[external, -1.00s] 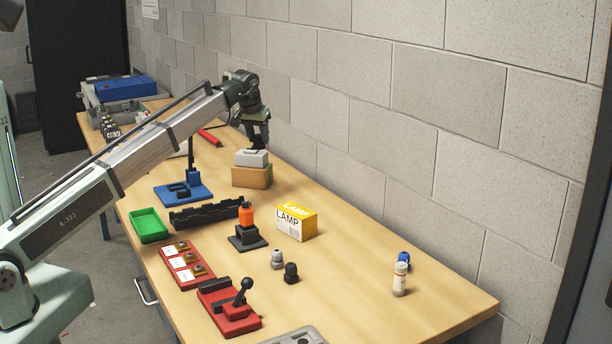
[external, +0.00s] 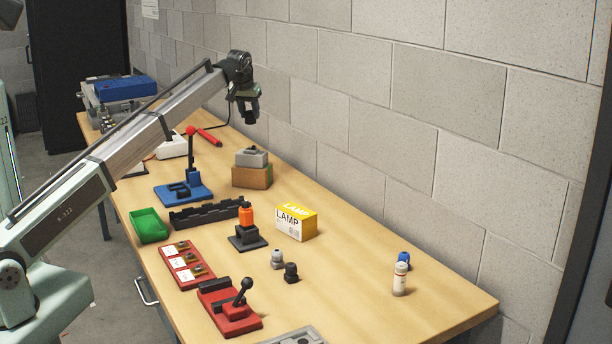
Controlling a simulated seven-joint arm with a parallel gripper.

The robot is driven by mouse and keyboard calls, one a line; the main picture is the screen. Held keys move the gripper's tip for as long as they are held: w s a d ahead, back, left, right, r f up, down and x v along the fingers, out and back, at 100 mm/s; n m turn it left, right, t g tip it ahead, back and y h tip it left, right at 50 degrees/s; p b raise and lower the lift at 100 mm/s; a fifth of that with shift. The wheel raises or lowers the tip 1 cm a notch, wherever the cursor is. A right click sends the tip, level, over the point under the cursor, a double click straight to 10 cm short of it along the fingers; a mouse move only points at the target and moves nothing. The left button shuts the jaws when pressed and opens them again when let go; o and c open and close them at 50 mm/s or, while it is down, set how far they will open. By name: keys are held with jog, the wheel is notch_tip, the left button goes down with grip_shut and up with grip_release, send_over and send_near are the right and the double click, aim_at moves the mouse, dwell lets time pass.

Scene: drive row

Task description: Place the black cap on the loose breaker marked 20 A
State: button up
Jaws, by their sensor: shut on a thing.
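My gripper (external: 249,110) is raised in the air above and behind the grey block, pointing down. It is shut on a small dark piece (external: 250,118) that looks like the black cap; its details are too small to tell. A grey block (external: 251,158) with a dark spot on top sits on a brown cardboard box (external: 251,177), below my gripper and apart from it. It may be the loose breaker, but no 20 A marking is readable.
A blue stand with a red-topped lever (external: 183,188), a black rail (external: 205,214), a lamp box (external: 296,223) and an orange-topped post (external: 247,228) stand nearby. A green tray (external: 150,226) is at the left edge. The front right table is mostly clear.

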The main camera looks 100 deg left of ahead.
jog(key=shift+f, duration=3.9)
jog(key=shift+f, duration=0.15)
jog(key=o, duration=1)
jog(key=v, duration=1.2)
